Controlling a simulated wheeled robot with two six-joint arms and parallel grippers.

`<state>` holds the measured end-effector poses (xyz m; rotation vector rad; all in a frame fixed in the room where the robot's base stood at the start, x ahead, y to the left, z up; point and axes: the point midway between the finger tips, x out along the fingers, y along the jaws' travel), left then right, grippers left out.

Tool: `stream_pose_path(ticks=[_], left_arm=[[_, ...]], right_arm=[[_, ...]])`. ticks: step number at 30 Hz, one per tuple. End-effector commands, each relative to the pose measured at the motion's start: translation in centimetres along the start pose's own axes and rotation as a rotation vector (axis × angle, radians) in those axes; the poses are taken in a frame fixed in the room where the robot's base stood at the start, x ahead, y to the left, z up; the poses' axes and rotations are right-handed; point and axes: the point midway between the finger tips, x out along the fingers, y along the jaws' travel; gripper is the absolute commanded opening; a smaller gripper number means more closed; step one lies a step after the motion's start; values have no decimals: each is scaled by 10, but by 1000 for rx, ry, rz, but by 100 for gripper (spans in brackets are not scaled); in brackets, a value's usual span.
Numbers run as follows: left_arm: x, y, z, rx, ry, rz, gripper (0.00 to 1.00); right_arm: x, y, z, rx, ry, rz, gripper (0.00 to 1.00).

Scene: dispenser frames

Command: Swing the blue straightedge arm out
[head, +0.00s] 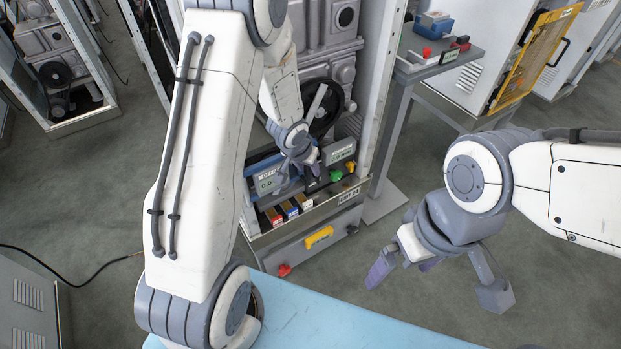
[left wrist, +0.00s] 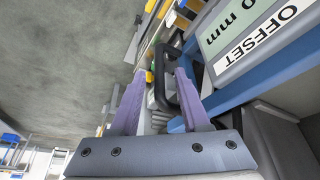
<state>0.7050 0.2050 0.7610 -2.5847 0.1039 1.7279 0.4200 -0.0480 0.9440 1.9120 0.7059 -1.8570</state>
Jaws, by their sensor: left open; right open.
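The blue straightedge arm (left wrist: 268,70) runs along the right of the left wrist view, beside a panel marked OFFSET (left wrist: 245,40). In the head view a blue part (head: 262,164) shows at the front of the open cabinet, partly hidden by my left arm. My left gripper (left wrist: 161,76) is open, its purple fingers on either side of a dark loop handle (left wrist: 160,85); I cannot tell if they touch it. In the head view this gripper (head: 314,170) is at the cabinet front. My right gripper (head: 404,268) is open and empty, in free air at the right.
Below the panels lie several coloured blocks (head: 290,208) and green and yellow knobs (head: 342,170). A grey side table (head: 440,60) stands behind right. A light-blue surface (head: 340,318) lies in front.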

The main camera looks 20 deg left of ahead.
Motion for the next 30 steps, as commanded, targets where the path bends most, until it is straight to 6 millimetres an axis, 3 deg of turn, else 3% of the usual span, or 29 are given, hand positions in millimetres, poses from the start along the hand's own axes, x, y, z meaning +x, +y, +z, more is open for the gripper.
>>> stream_pose_path(ticks=[1, 7, 19, 20, 23, 24, 30], left_arm=[[15, 0, 2, 0, -1, 0, 46], [39, 0, 1, 0, -1, 0, 46], [46, 0, 0, 1, 0, -1, 46], [46, 0, 0, 1, 0, -1, 42], [46, 0, 0, 1, 0, -1, 4], [46, 0, 0, 1, 0, -1, 0], [46, 0, 0, 1, 0, 0, 0]], right_arm=[[10, 1, 0, 0, 0, 0, 100], [20, 2, 1, 0, 0, 0, 100], [22, 2, 1, 0, 0, 0, 100], [22, 2, 1, 0, 0, 0, 100], [22, 2, 1, 0, 0, 0, 100], [22, 2, 1, 0, 0, 0, 100], [22, 2, 1, 0, 0, 0, 100]])
